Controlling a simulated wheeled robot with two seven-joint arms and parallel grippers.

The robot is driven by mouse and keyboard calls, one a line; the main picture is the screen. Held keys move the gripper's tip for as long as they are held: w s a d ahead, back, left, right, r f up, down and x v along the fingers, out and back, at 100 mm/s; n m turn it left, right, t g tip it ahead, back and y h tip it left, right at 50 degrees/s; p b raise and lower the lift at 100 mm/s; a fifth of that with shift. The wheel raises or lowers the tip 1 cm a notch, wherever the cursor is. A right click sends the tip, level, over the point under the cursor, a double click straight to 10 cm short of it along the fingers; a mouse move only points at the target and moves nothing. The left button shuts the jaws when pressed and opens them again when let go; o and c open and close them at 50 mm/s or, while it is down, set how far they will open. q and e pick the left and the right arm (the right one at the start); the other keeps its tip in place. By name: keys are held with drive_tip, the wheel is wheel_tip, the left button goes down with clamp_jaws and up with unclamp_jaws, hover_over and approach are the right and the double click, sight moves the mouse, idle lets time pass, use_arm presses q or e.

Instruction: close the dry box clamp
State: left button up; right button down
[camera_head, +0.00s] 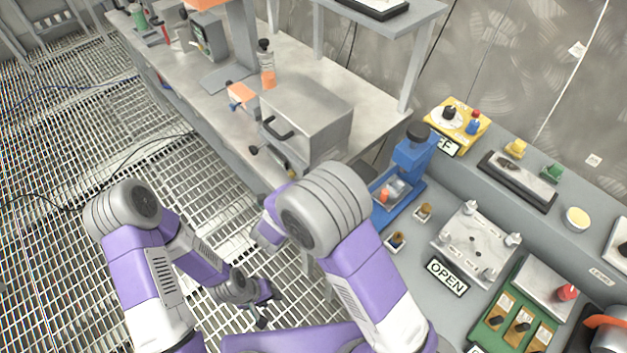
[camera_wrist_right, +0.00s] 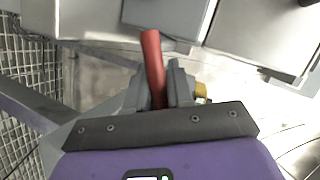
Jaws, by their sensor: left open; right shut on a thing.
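A grey metal box with a black handle (camera_head: 310,115), which looks like the dry box, stands on the bench in the head view. A black-knobbed part sits low on its front. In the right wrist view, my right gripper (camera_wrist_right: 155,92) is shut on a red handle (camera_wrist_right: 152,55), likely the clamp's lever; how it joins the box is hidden. In the head view my right arm covers that gripper. My left gripper (camera_head: 266,312) is open and empty, low over the floor grating and away from the box.
Open grating (camera_head: 60,130) is at left.

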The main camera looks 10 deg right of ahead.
drive_tip(key=shift+w+a+r+n+g+h+p, duration=0.25)
drive_tip(key=shift+n+g+p, duration=0.3)
drive_tip(key=shift+p, duration=1)
drive_tip(key=shift+r+n+g+h+p, duration=0.15)
drive_tip(key=shift+r+n+g+p, duration=0.2)
drive_tip(key=shift+n+p, duration=0.8)
drive_tip(key=shift+m+p, duration=0.35)
drive_tip(key=shift+m, duration=0.05)
drive_tip(key=c, duration=1.1)
unclamp_jaws()
drive_tip(key=p+v, duration=0.1)
drive_tip(key=v, duration=0.6)
drive_tip(key=shift+s+a, duration=0.15)
drive_tip(key=shift+a, duration=0.05)
drive_tip(key=shift+r, duration=0.1)
